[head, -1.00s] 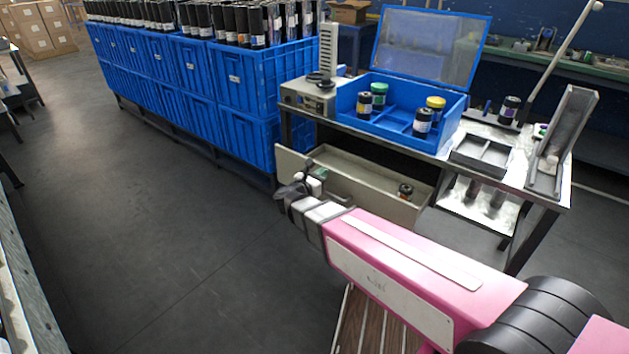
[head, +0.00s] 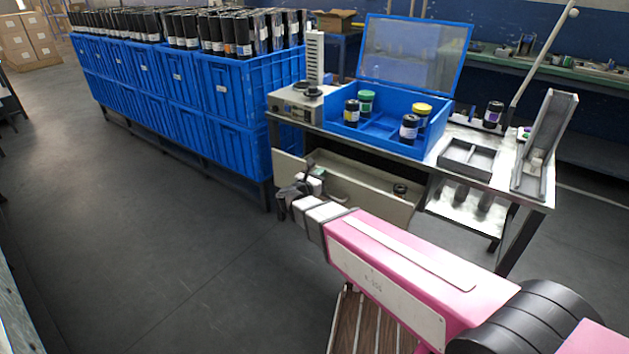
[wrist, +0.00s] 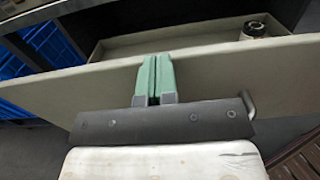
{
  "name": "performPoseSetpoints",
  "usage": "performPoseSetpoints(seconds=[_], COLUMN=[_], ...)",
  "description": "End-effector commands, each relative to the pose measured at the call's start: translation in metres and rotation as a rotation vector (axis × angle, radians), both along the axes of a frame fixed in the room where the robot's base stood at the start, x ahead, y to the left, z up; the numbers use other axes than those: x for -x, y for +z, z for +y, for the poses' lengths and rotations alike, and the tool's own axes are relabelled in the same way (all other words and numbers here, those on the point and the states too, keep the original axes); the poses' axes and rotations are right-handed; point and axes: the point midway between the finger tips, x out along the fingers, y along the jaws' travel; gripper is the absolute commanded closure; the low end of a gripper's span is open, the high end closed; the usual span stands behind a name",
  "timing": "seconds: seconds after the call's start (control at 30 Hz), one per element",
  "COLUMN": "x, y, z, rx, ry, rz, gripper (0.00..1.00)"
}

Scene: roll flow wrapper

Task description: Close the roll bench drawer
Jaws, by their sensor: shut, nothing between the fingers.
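The roll bench drawer (head: 372,196) is pulled out under the bench top, with a dark roll (head: 400,190) inside near its right end. In the wrist view the drawer's pale front panel (wrist: 215,72) runs across the picture, and the roll (wrist: 255,29) stands behind it. My gripper (wrist: 153,62) has its two green fingers together and empty, in front of the panel near its top edge. I cannot tell whether the fingertips touch the panel. In the head view my gripper (head: 316,174) is at the left part of the drawer front, partly hidden by my wrist.
The bench (head: 482,176) carries an open blue box (head: 338,124) with several rolls, a grey tray (head: 468,157) and a scale-like device (head: 296,104). Blue crates (head: 238,105) full of dark rolls stand left of the bench. The floor (head: 150,250) at left is clear.

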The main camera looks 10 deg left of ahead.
Motion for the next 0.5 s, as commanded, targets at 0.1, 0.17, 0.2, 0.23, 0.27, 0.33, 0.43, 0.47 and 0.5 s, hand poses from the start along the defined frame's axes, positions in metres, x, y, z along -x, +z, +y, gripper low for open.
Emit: performPoseSetpoints(seconds=[0.1, 0.17, 0.2, 0.23, 0.27, 0.33, 0.43, 0.47, 0.5], x=[-0.033, -0.049, -0.059, -0.067, -0.074, -0.092, -0.114, -0.121, -0.129], y=[-0.001, -0.001, -0.001, -0.001, -0.001, -0.001, -0.001, -0.001, -0.001], z=[-0.012, -0.018, -0.023, -0.026, -0.029, -0.036, -0.045, -0.048, -0.052], rx=[0.000, 0.000, 0.000, 0.000, 0.000, 0.000, 0.000, 0.000, 0.000], ry=[-0.004, -0.003, -0.005, -0.003, -0.003, -0.002, -0.002, -0.002, -0.003], rz=[-0.001, 0.000, -0.001, -0.001, -0.001, -0.001, -0.001, 0.000, -0.001], gripper=[1.00, 1.00, 1.00, 1.00, 1.00, 1.00, 1.00, 1.00, 1.00])
